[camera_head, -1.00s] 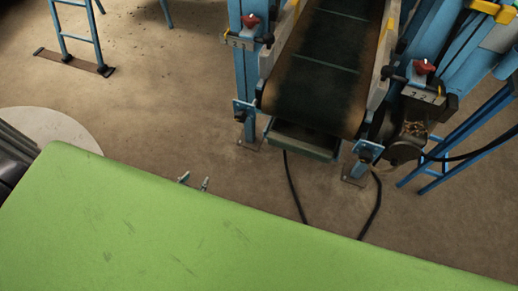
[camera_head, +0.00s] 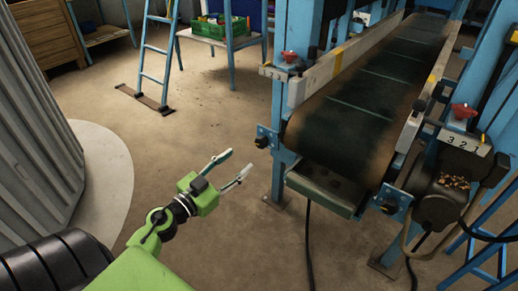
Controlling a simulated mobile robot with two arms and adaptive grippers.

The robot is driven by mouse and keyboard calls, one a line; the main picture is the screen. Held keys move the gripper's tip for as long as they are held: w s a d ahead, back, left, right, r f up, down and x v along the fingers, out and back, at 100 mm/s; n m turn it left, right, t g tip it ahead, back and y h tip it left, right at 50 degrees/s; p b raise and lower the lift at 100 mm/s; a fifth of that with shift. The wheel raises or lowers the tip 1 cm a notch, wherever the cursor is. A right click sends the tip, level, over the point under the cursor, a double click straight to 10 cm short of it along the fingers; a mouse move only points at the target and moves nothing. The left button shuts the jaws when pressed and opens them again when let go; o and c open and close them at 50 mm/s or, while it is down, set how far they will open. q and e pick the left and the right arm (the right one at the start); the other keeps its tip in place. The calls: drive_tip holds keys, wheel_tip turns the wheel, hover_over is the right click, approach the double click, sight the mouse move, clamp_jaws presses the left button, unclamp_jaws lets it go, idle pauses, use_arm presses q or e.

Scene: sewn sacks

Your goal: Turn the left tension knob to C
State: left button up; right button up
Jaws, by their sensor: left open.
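The conveyor's left side carries a red knob (camera_head: 289,56) above a small pale marked plate (camera_head: 272,73). Lower on the same blue post, a dark knob (camera_head: 262,142) sits on a blue bracket. I cannot tell which of these is the tension knob, and I see no readable letter C. My left gripper (camera_head: 238,162) is green with pale fingers spread apart. It is empty, in front of and to the left of the lower knob, apart from it in the picture. My right gripper is not in view.
The dark conveyor belt (camera_head: 352,115) runs back to the right. On its right are another red knob (camera_head: 464,111), a numbered plate (camera_head: 465,141) and a lower dark knob (camera_head: 389,206). A blue ladder (camera_head: 155,55) and a green crate (camera_head: 222,30) stand behind. Floor between is clear.

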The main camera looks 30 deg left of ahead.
sight(259, 144)
use_arm(q)
drive_tip(key=w, duration=0.7)
drive_tip(key=w+d, duration=0.1)
drive_tip(key=w, duration=0.2)
drive_tip(key=shift+w, duration=0.25)
drive_tip(key=c, duration=1.1)
